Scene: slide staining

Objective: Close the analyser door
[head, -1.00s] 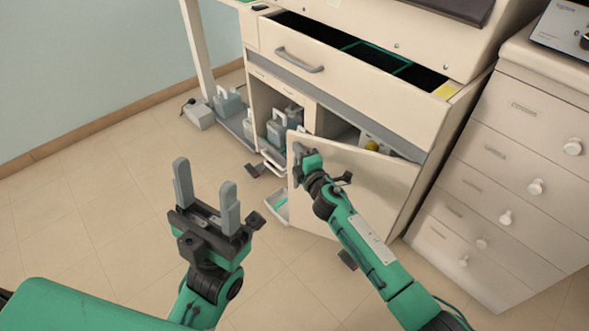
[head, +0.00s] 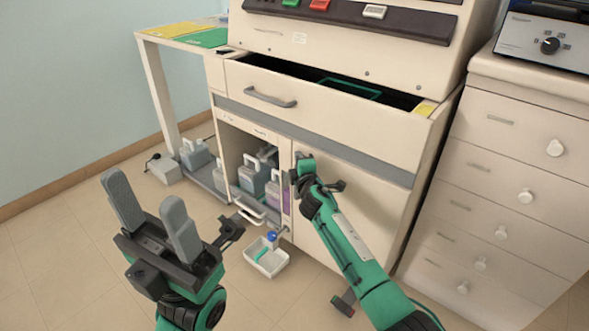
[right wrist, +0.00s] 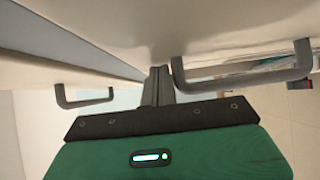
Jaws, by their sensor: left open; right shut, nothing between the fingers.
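The analyser (head: 400,100) is a cream cabinet with a cream door (head: 370,195) at its lower right. The door looks flush or nearly flush with the front; I cannot tell if a small gap is left. My right gripper (head: 303,160) is shut and empty at the door's left edge, touching it or very close. In the right wrist view its closed fingers (right wrist: 158,85) point at a cream panel, between two grey handles. My left gripper (head: 150,205) is open and empty, over the floor left of the cabinet.
The drawer (head: 330,115) above the door stands partly pulled out. The left compartment is open, with several bottles (head: 252,175) inside. A small white tray (head: 266,260) is low in front. A drawer unit (head: 510,170) stands at the right.

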